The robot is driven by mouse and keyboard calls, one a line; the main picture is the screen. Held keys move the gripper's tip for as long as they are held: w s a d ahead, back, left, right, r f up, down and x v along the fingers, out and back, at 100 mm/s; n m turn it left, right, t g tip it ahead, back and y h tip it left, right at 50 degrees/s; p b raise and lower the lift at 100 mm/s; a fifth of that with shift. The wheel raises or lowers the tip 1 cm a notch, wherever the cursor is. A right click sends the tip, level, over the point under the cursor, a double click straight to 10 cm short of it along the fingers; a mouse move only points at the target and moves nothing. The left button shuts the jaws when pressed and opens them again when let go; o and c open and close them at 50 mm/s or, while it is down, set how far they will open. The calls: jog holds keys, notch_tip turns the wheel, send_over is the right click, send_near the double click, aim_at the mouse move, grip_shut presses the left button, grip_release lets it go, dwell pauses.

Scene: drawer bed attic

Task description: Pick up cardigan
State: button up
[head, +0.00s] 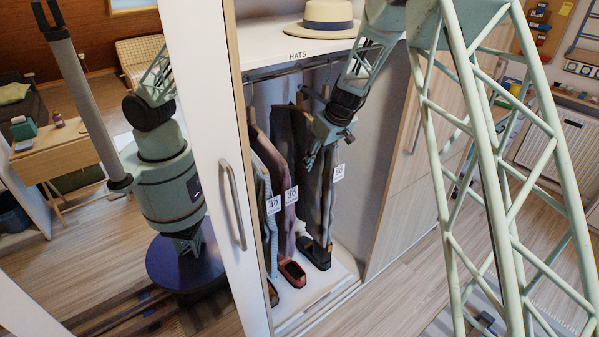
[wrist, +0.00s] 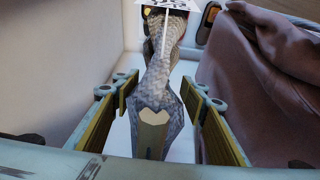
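A grey knitted garment, likely the cardigan, hangs on a pale wooden hanger in the wrist view (wrist: 160,75), with a white tag at its far end. My gripper (wrist: 160,100) is open, with one finger on each side of the garment and gaps between them. In the head view my gripper (head: 321,148) is inside the wardrobe at the right end of the hanging row, by a narrow grey garment (head: 326,205) with a tag marked 50. My gripper partly hides that garment's top there.
A mauve garment (wrist: 260,75) hangs close to the right finger. Other tagged clothes (head: 264,210) hang further left. Shoes (head: 292,273) stand on the wardrobe floor. A hat (head: 325,18) sits on the shelf (head: 265,45) above. The open wardrobe door (head: 215,130) stands at left.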

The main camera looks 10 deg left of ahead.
jog(key=shift+w+a+f, duration=0.15)
jog(key=shift+f, duration=0.4)
grip_shut()
dwell(0.4)
jog(key=shift+r, duration=0.15)
jog(key=s+d+r, duration=0.1)
jog(key=s+r, duration=0.1)
jog(key=s, duration=0.6)
jog(key=s+d+r, duration=0.2)
jog(key=s, duration=0.5)
jog(key=shift+s+r, duration=0.35)
jog(key=shift+r, duration=0.05)
dwell(0.3)
